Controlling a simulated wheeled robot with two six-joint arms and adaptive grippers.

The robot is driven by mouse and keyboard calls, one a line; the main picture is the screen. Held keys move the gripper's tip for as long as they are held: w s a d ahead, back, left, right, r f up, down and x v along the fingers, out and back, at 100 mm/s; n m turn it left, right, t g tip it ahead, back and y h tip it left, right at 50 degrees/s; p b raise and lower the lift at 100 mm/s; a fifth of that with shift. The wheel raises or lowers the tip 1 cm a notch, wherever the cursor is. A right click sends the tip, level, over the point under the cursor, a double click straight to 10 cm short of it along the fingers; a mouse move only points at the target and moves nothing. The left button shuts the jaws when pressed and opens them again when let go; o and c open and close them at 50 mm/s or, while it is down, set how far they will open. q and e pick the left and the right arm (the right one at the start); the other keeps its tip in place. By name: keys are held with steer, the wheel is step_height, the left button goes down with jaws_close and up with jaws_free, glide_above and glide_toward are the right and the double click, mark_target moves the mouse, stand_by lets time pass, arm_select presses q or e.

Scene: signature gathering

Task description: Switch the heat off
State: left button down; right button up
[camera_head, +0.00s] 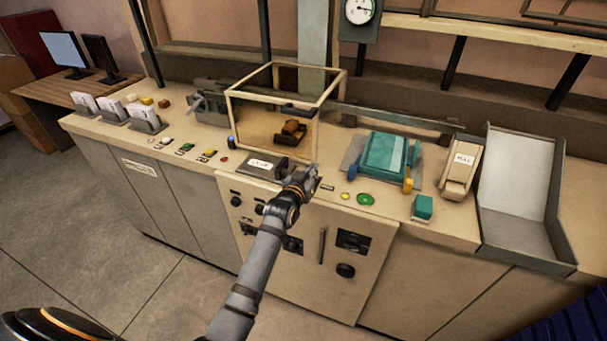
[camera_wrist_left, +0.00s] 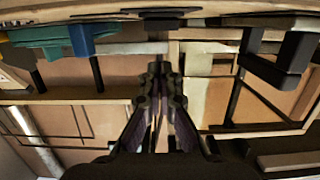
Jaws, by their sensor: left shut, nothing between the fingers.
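My left gripper (camera_head: 312,178) is at the front edge of the long counter, in front of the glass-sided frame box (camera_head: 233,110). In the left wrist view my left gripper (camera_wrist_left: 160,68) shows its fingers together with nothing between them. Below, the cream front panel (camera_head: 300,262) carries several dark knobs, a black switch block (camera_head: 353,241) and a round black knob (camera_head: 345,270). I cannot tell which control is for heat. My right gripper is not in view.
A yellow button (camera_head: 345,196) and a green button (camera_head: 365,199) sit right of the gripper. A teal machine (camera_head: 386,153), a cream box (camera_head: 462,165) and a grey metal tray (camera_head: 513,236) stand further right. A gauge (camera_head: 359,10) hangs above. The floor at left is clear.

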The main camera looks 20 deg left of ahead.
arm_select(q)
steer(key=shift+s+r+b, duration=0.2)
steer(key=shift+s+b, duration=0.4)
steer(key=shift+s, duration=0.05)
steer(key=shift+s+r+b, duration=0.2)
steer(key=shift+s+b, duration=0.35)
steer(key=shift+s, duration=0.05)
steer(key=s+r+b, duration=0.1)
steer(key=s+r, duration=0.2)
steer(key=s, duration=0.4)
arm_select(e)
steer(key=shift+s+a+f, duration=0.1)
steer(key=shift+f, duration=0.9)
arm_select(q)
steer(key=shift+a, duration=0.15)
